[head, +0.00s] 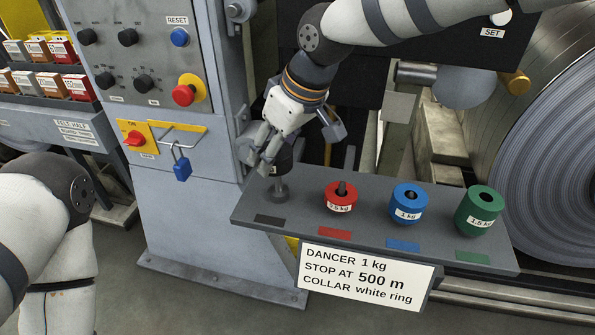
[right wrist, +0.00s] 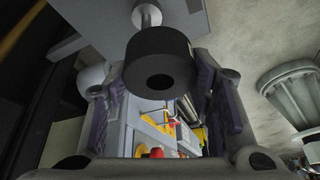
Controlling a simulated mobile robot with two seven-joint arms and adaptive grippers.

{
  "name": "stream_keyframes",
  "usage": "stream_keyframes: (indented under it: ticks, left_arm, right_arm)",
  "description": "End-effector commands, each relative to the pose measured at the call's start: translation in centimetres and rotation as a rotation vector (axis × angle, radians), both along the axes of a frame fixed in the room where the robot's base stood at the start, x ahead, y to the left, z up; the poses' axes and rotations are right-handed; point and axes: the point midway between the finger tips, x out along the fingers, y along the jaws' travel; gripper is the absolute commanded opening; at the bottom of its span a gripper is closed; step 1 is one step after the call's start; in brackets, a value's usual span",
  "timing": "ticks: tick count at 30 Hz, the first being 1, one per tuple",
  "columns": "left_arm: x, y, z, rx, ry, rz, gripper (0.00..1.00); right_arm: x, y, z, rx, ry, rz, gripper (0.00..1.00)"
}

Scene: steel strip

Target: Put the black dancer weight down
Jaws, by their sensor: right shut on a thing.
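My right gripper (head: 268,152) is shut on the black dancer weight (head: 285,160), above the left end of the grey shelf. The weight is mostly hidden by the fingers in the head view. In the right wrist view the black weight (right wrist: 178,48) is a short cylinder with a round hole, between the finger pads. A bare grey peg (head: 281,188) on a round foot stands below the weight; its post also shows past the weight in the right wrist view (right wrist: 147,16). I cannot tell whether the peg tip touches or enters the weight. My left gripper is out of view.
On the shelf (head: 308,213), red (head: 341,199), blue (head: 408,205) and green (head: 480,212) weights stand to the right, with coloured patches in front. A sign (head: 366,277) hangs at the front edge. A control cabinet (head: 200,215) with a blue padlock (head: 182,168) is close on the left.

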Motion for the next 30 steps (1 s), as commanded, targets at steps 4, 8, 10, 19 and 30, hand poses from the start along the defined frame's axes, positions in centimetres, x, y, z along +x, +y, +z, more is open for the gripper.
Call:
stream_keyframes:
  ticks: [4,8,10,19,30]
  left_arm:
    - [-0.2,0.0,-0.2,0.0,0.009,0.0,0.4]
    - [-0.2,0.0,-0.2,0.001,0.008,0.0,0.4]
    - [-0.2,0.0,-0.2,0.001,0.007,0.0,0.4]
    - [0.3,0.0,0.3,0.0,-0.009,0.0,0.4]
    - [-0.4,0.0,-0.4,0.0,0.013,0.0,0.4]
  right_arm:
    - [1.7,-0.2,0.5,0.005,-0.003,0.016,0.0]
    - [1.9,-0.3,0.7,0.002,-0.005,0.022,0.0]
    - [1.9,-0.3,0.7,0.002,-0.005,0.022,0.0]
    - [1.8,-0.4,0.6,0.006,-0.009,0.016,0.0]
    - [1.8,-0.4,-4.2,0.005,-0.003,0.016,0.0]
